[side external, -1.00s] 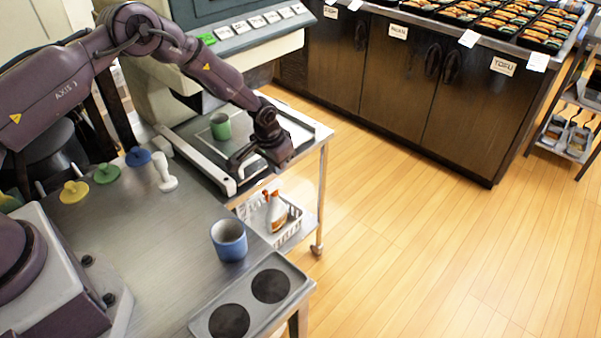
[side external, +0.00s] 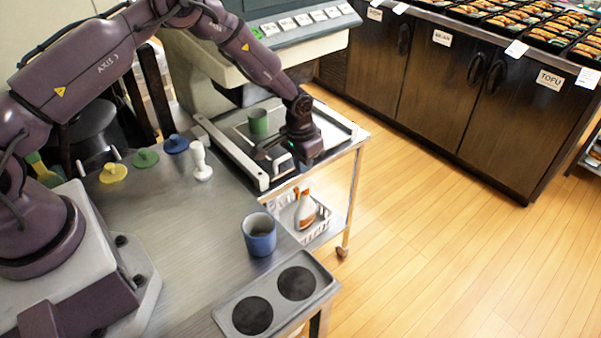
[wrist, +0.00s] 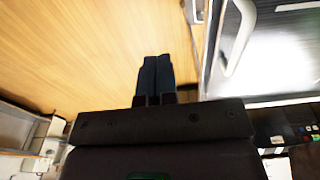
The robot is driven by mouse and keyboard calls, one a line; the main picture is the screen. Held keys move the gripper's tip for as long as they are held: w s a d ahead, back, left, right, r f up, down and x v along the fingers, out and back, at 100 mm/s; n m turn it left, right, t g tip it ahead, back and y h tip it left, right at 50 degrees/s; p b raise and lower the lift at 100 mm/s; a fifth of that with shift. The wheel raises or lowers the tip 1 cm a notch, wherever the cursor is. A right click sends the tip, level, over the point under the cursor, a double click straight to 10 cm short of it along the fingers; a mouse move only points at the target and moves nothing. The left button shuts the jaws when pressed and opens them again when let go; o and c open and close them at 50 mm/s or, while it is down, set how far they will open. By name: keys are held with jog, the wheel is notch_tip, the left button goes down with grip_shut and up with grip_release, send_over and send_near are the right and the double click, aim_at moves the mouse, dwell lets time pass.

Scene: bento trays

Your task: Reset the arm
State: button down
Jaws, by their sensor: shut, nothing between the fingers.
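My gripper (wrist: 155,62) shows in the wrist view with its two dark fingers together and nothing between them. In the side view my gripper (side external: 264,154) is at the front part of the machine's tray platform (side external: 334,137), near a green cup (side external: 258,123). The cup stands upright on the platform, apart from the gripper. The exact fingertip position is hard to make out there against the dark platform edge. The wrist view shows wooden floor beyond the fingers and part of a pale metal surface at right.
A blue cup (side external: 259,234) stands on the steel table (side external: 200,262) beside a grey plate with two dark round pads (side external: 296,283). Yellow, green and blue knobbed lids and a white handled tool (side external: 201,160) line the table's back. A spray bottle (side external: 305,210) sits in a basket below.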

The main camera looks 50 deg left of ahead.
jog(key=s+d+r+t, duration=0.1)
jog(key=s+r+t, duration=0.1)
jog(key=s+r, duration=1.3)
jog(key=s+d+r+t, duration=0.1)
jog(key=s+r+t, duration=0.1)
jog(key=s+r, duration=1.3)
notch_tip(320, 180, up, 6)
jog(key=shift+f+t, duration=0.25)
jog(key=shift+t, duration=0.05)
